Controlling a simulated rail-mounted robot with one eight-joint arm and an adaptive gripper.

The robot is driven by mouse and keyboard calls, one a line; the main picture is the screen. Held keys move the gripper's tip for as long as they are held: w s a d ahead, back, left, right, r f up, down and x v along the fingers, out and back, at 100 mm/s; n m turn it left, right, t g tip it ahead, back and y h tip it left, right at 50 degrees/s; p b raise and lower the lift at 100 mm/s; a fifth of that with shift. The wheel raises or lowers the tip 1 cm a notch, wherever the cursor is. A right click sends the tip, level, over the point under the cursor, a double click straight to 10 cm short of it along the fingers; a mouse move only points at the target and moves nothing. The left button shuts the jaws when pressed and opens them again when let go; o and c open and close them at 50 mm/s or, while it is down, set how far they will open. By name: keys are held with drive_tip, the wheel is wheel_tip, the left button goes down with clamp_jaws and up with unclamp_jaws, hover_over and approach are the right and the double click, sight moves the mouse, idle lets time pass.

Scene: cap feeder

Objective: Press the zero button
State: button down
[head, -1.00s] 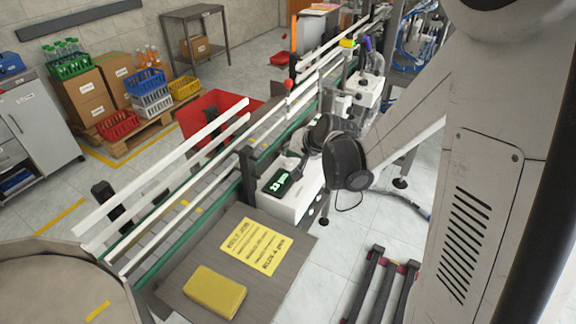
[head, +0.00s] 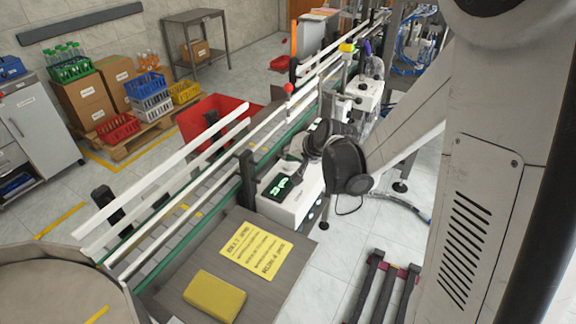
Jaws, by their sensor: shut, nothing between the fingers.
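A white control box (head: 296,208) stands beside the conveyor in the head view. Its dark display (head: 280,188) shows green digits that are too small to read surely. The zero button cannot be made out at this size. My gripper (head: 294,157) is dark and small in the picture, just behind the display, at the end of my black wrist. It is shut and empty. My wrist hides part of the box's far side. Whether the fingertips touch the box cannot be told.
The conveyor with white guide rails (head: 160,190) runs along the box's left. A grey table (head: 190,262) in front carries a yellow sponge-like block (head: 214,296) and a yellow sign (head: 256,250). A red bin (head: 205,112) stands beyond the conveyor. Floor at right is partly clear.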

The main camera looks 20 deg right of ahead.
sight(289, 166)
drive_tip(key=shift+f, duration=0.15)
drive_tip(key=shift+f+b, duration=0.3)
drive_tip(key=shift+b, duration=0.25)
drive_tip(key=shift+f+b, duration=0.4)
drive_tip(key=shift+b, duration=0.05)
idle(0.8)
drive_tip(key=shift+r, duration=0.1)
drive_tip(key=shift+r+p, duration=0.45)
drive_tip(key=shift+r, duration=0.3)
drive_tip(key=shift+r, duration=0.1)
drive_tip(key=shift+r+p, duration=1.6)
drive_tip(key=shift+r, duration=0.8)
